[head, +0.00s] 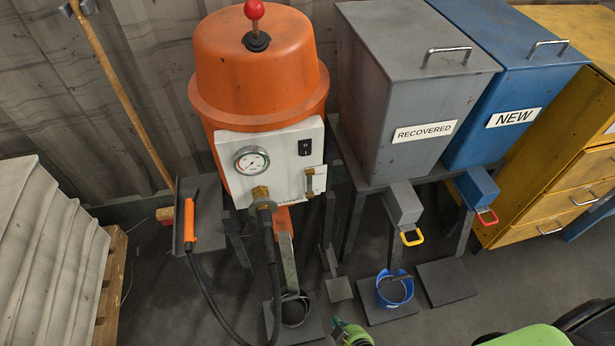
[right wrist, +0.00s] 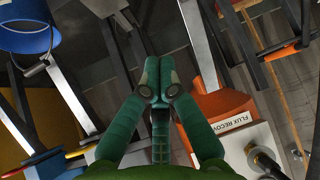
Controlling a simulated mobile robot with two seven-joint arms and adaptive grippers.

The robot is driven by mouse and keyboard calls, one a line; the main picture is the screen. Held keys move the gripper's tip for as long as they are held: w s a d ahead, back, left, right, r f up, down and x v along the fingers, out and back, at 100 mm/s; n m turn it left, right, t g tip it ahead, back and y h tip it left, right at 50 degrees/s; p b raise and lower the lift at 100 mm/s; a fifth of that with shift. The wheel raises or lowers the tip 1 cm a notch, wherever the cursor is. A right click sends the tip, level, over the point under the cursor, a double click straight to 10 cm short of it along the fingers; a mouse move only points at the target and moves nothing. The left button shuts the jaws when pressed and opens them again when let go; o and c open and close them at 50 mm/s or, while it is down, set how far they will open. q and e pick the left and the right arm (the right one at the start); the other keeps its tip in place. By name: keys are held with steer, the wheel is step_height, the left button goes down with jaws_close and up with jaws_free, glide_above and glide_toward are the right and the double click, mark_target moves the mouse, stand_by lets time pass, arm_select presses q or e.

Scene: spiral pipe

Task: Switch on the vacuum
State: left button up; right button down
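The vacuum is a tall orange machine (head: 255,65) with a red-knobbed lever (head: 254,10) on top. Its white front panel (head: 285,190) carries a round gauge (head: 251,160), a brass fitting with a dark hose, and a small black rocker switch (head: 305,147). My right gripper (head: 352,335) is at the bottom edge of the head view, low and well in front of the panel, not touching it. In the right wrist view its green fingertips (right wrist: 158,78) meet with nothing visible between them. The white panel (right wrist: 245,145) shows there at lower right; the switch is not visible. My left gripper is not in view.
A grey RECOVERED hopper (head: 410,80) and a blue NEW hopper (head: 510,75) stand right of the vacuum. A blue bucket (head: 395,290) sits below the grey one. The dark hose (head: 272,280) hangs before the panel, its orange-handled wand (head: 189,222) at left. Pale stacked sacks (head: 45,260) stand far left.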

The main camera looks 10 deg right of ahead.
steer(key=w+a+r+t+b, duration=0.2)
steer(key=w+r+t, duration=0.15)
steer(key=w, duration=0.25)
steer(key=w+a+r+t+b, duration=0.2)
steer(key=w+r+t+b, duration=0.1)
steer(key=w+r, duration=0.25)
arm_select(q)
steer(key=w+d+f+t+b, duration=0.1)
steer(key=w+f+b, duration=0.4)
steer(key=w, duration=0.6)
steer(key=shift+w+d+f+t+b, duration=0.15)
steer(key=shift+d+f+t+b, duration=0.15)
steer(key=shift+b, duration=0.3)
arm_select(e)
steer(key=w+r+m+t+h, duration=0.1)
steer(key=r+t, duration=0.4)
steer(key=r, duration=0.6)
steer(key=w+d+r+m+t+h, duration=0.1)
steer(key=r+t, duration=0.4)
steer(key=r, duration=0.6)
steer(key=shift+w+d+r+m+t, duration=0.25)
steer(key=shift+w+m+t, duration=0.15)
steer(key=shift+w, duration=0.3)
steer(key=shift+w, duration=0.1)
